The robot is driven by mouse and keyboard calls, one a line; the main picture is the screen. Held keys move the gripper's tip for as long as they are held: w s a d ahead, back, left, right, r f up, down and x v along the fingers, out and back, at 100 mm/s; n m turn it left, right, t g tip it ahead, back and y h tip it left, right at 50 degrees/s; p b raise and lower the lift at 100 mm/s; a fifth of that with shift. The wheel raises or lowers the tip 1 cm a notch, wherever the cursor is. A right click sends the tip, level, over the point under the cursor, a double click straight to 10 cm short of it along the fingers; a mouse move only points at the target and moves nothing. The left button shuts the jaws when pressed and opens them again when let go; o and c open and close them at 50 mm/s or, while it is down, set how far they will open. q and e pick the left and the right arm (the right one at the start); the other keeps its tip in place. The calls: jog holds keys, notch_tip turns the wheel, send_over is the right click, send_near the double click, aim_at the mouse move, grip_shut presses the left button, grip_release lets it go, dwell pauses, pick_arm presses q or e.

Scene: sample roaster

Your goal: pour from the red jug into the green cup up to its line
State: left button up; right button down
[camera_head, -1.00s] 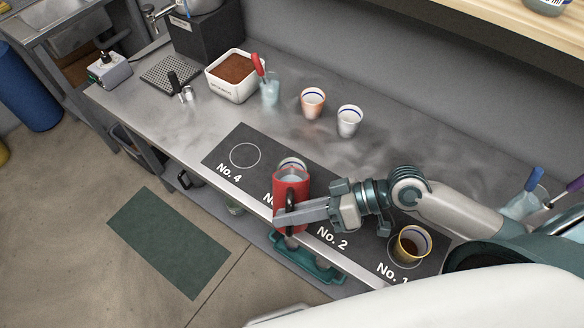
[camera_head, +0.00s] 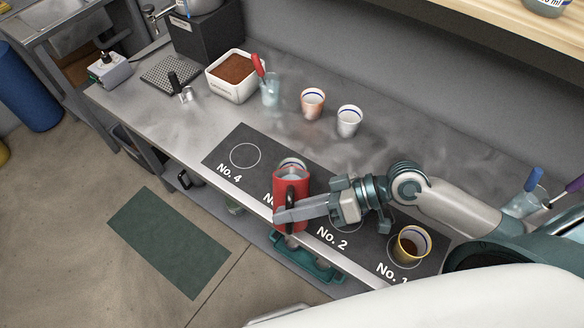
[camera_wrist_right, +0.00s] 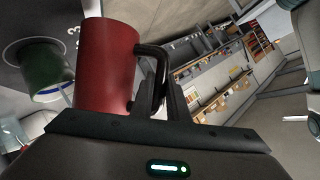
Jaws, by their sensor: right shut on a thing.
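The red jug (camera_head: 283,186) is held by its dark handle in my right gripper (camera_head: 283,214), above the front edge of the mat near place No. 3. The green cup (camera_wrist_right: 45,72) shows beyond the jug there. In the head view only the cup's pale inside and blue line (camera_head: 291,162) show behind the jug. My left gripper is out of view.
A yellow cup (camera_head: 411,245) with dark contents stands at No. 1. An orange cup (camera_head: 312,104) and a white cup (camera_head: 348,122) stand behind the dark mat (camera_head: 225,160). A white bin of brown grounds (camera_head: 233,88) is farther left. The No. 4 circle is empty.

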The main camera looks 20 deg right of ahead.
aim_at(290, 197)
jog(key=shift+w+d+r+m+g+p, duration=0.1)
jog(key=shift+w+r+m+g+p, duration=0.15)
jog(key=shift+r, duration=0.25)
jog(key=shift+w+d+r+m+g+p, duration=0.1)
jog(key=shift+w+r+m+p, duration=0.05)
jog(key=shift+w+r+p, duration=0.3)
dwell(2.3)
jog(key=shift+w+d+r+m+g+y, duration=0.2)
jog(key=shift+w+m+g+y, duration=0.1)
jog(key=shift+m, duration=0.2)
dwell(3.6)
jog(key=shift+s+a+f+n, duration=0.15)
jog(key=shift+s+n, duration=0.15)
jog(key=f, duration=0.1)
jog(key=s+f+n+t+b, duration=0.1)
jog(key=s+f+b, duration=0.1)
jog(key=shift+a+n+t, duration=0.25)
jog(key=shift+a+n, duration=0.05)
jog(key=shift+a, duration=0.05)
jog(key=shift+s+r, duration=0.15)
jog(key=shift+r, duration=0.15)
